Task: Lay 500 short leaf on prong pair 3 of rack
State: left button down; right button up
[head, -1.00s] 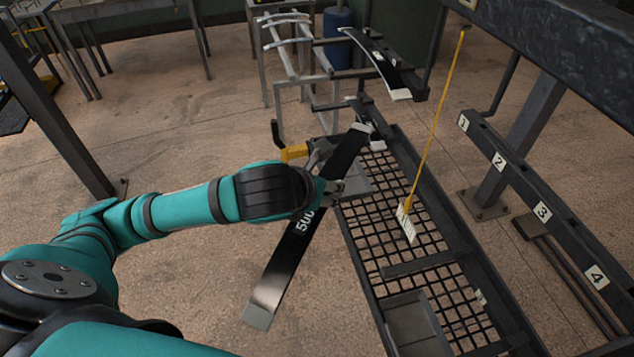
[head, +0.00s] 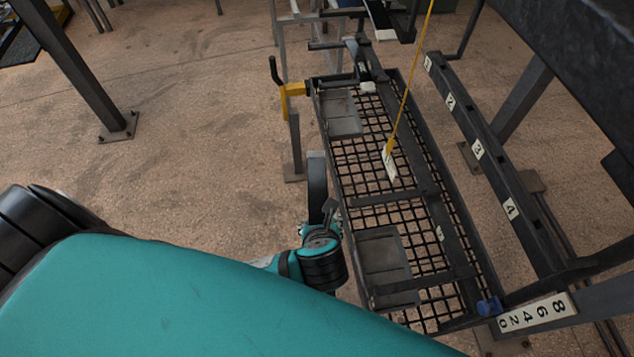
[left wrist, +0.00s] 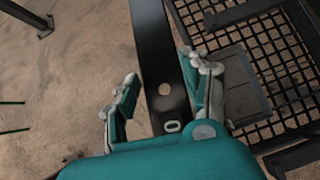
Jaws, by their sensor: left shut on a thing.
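My left gripper (head: 322,222) is shut on the 500 short leaf, a dark flat steel strip (head: 317,175), left of the mesh bench. In the left wrist view the leaf (left wrist: 155,45) runs between the two fingers (left wrist: 163,88); a round hole and a white "0" show, and the rest of its number is hidden. The rack's dark beam (head: 465,125) stands at the right with white labels 1 to 4. Label 3 (head: 478,149) is the third from the far end. I cannot make out the prongs clearly. My right gripper is not in view.
A mesh-topped bench (head: 400,240) lies between the leaf and the numbered beam. A yellow bracket with a dark handle (head: 292,88) sticks out at its far left corner. A tag (head: 389,160) hangs on a yellow cord over the mesh. Open floor lies to the left.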

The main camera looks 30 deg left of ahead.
pick_arm(q)
jog(key=shift+s+d+r+n+y+p, duration=0.4)
jog(key=shift+s+d+r+n+p, duration=0.3)
jog(key=shift+s+r, duration=0.3)
jog(key=shift+s+d+g, duration=0.2)
jog(key=shift+s+g, duration=0.1)
jog(key=shift+s, duration=0.05)
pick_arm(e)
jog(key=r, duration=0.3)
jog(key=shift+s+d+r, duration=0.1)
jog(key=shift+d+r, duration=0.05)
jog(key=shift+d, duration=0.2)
pick_arm(q)
jog(key=shift+w+d, duration=0.1)
jog(key=w+d+f, duration=0.3)
jog(key=w+d, duration=0.5)
jog(key=d, duration=0.4)
jog(key=shift+w+f, duration=0.3)
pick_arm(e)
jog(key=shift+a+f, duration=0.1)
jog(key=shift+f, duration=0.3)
